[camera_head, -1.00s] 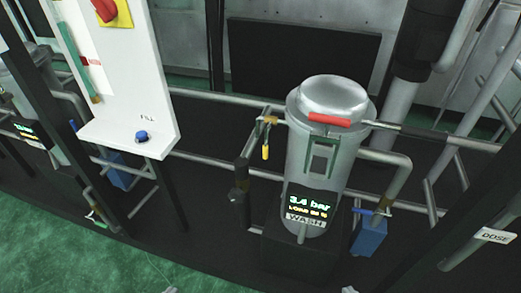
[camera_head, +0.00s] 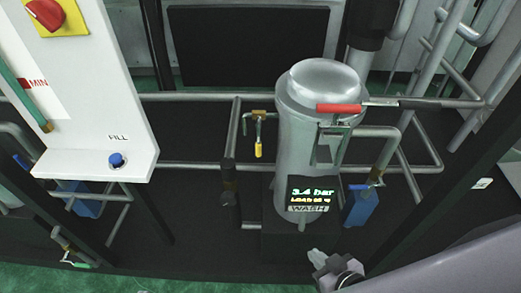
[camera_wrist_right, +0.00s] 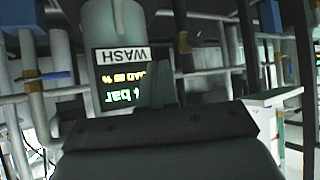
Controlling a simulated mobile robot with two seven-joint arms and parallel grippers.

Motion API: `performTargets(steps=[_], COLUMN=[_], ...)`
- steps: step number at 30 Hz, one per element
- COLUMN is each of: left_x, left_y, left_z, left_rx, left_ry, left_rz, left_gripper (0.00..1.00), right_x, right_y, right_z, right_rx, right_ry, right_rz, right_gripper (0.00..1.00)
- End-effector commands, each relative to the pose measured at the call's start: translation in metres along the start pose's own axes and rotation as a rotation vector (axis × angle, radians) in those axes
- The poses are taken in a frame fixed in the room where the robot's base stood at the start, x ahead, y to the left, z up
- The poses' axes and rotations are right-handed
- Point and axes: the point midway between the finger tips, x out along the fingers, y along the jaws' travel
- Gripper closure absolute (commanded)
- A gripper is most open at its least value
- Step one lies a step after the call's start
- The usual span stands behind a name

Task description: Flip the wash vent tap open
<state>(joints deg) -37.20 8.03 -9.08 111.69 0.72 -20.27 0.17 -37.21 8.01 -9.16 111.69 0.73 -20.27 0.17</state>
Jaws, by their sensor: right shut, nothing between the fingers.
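The wash vessel (camera_head: 300,140) is a grey upright cylinder with a domed lid, a red-handled lever (camera_head: 340,108) across it and a lit display (camera_head: 311,196) reading 3.4 bar above a WASH label. A small brass tap (camera_head: 258,115) with a yellow handle (camera_head: 259,150) is on the pipe left of the vessel; the handle hangs down. My right gripper (camera_head: 322,262) is shut and empty, low in front of the vessel and apart from the tap. In the right wrist view the gripper (camera_wrist_right: 165,88) points at the upside-down WASH display (camera_wrist_right: 122,80). My left gripper is out of view.
A white panel (camera_head: 85,120) with a blue FILL button (camera_head: 116,160) and red knob (camera_head: 46,13) stands left.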

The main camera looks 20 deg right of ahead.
Motion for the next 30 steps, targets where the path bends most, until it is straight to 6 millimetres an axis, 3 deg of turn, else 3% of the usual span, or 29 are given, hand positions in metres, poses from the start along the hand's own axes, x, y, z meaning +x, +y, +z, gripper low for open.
performTargets(steps=[13, 17, 23, 30], left_x=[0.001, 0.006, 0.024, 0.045], left_y=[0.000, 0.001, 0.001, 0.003], left_z=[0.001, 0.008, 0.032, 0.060], left_rx=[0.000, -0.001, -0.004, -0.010], left_ry=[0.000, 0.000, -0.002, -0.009], left_rz=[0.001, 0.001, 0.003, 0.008], left_gripper=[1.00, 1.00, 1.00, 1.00], right_x=[0.000, 0.009, 0.036, 0.056], right_y=[0.001, 0.003, 0.009, 0.015], right_z=[0.000, -0.009, -0.050, -0.114], right_rx=[0.002, 0.077, 0.419, 0.936], right_ry=[0.003, 0.039, 0.182, 0.350], right_rz=[0.000, -0.004, -0.059, -0.247], right_gripper=[1.00, 1.00, 1.00, 1.00])
